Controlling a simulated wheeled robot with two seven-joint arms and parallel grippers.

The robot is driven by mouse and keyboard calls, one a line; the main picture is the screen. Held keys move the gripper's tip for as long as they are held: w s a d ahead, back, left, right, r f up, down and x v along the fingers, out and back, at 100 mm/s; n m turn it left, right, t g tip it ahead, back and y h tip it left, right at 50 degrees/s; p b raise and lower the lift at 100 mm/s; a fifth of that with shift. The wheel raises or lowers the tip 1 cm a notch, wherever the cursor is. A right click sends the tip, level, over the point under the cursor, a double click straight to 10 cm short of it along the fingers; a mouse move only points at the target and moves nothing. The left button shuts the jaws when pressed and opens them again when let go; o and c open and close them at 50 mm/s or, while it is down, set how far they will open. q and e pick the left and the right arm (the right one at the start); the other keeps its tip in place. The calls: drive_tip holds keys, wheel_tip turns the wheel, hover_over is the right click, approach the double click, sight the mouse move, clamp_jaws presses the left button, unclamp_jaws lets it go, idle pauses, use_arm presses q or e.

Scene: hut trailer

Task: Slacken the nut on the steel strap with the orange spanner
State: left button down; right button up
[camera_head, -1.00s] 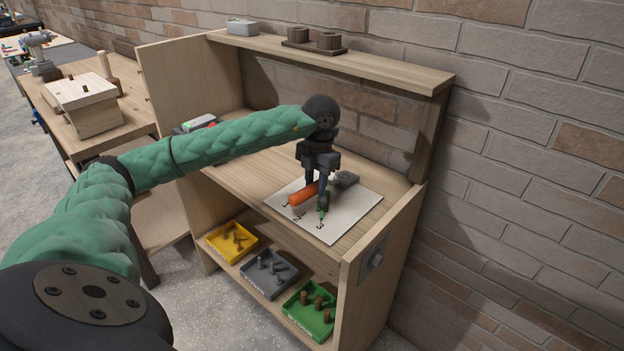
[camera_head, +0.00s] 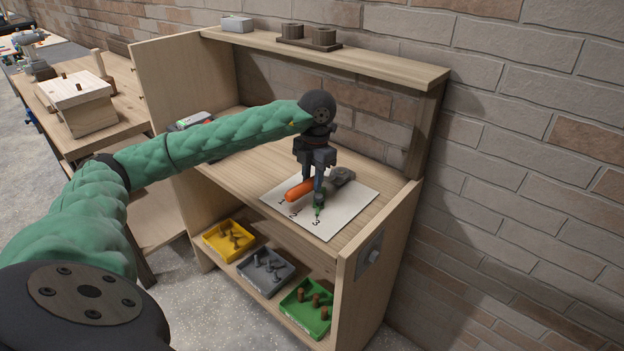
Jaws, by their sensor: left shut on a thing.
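The orange spanner has an orange handle (camera_head: 298,191) and a grey head that shows to the right of my fingers. It lies on or just above the white numbered sheet (camera_head: 345,213); I cannot tell if it touches. My left gripper (camera_head: 312,188) points down and is shut on the spanner around its handle, which the fingers partly hide. A grey metal plate with a round knob-like piece (camera_head: 372,258) is on the outer side of the right panel; I cannot tell whether it is the strap and nut. My right gripper is not in view.
A small green-ended tool (camera_head: 318,206) lies close beside my fingers. Yellow (camera_head: 229,240), grey (camera_head: 266,272) and green (camera_head: 306,308) trays stand on the lower shelf. The upper shelf (camera_head: 385,58) overhangs at the back. A brick wall (camera_head: 520,190) rises behind.

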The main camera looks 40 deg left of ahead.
sight(312, 179)
use_arm(q)
wheel_tip(312, 179, up, 3)
drive_tip(key=shift+d+f+p, duration=0.15)
drive_tip(key=shift+f+p, duration=0.05)
drive_tip(key=shift+p, duration=0.1)
drive_tip(key=shift+r, duration=0.6)
drive_tip(key=shift+a+r+p, duration=0.2)
drive_tip(key=shift+r+p, duration=1.15)
drive_tip(key=shift+r, duration=1.05)
